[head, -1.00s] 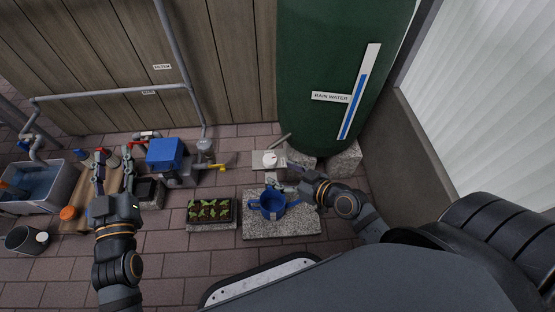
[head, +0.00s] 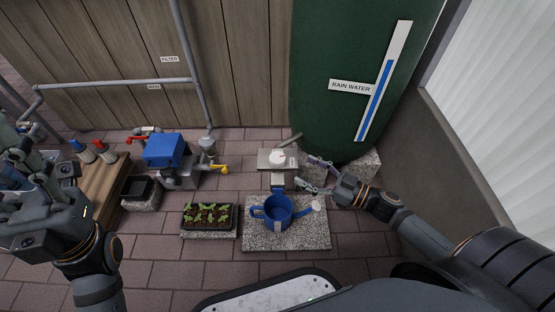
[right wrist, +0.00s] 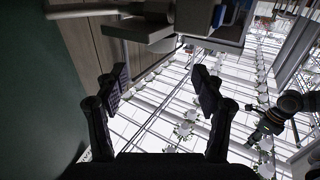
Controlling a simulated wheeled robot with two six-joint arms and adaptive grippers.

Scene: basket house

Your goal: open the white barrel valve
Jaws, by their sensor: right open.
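The white round barrel valve (head: 278,157) sits on a grey bracket in front of the green rain water barrel (head: 340,50). A short grey bar slants up beside it. My right gripper (head: 309,174) is right of the valve, apart from it, with its fingers spread and nothing between them. In the right wrist view my right gripper (right wrist: 160,82) also shows its fingers wide apart and empty. A pale block, perhaps the bracket, is at the top of that view. My left gripper is at the far left of the head view, partly cut off by the edge.
A blue watering can (head: 278,212) stands on a stone slab (head: 302,239) below the valve. A seedling tray (head: 208,218) is left of it. A blue pump box (head: 164,150) and a yellow lever (head: 219,168) are farther left. A wall closes the right side.

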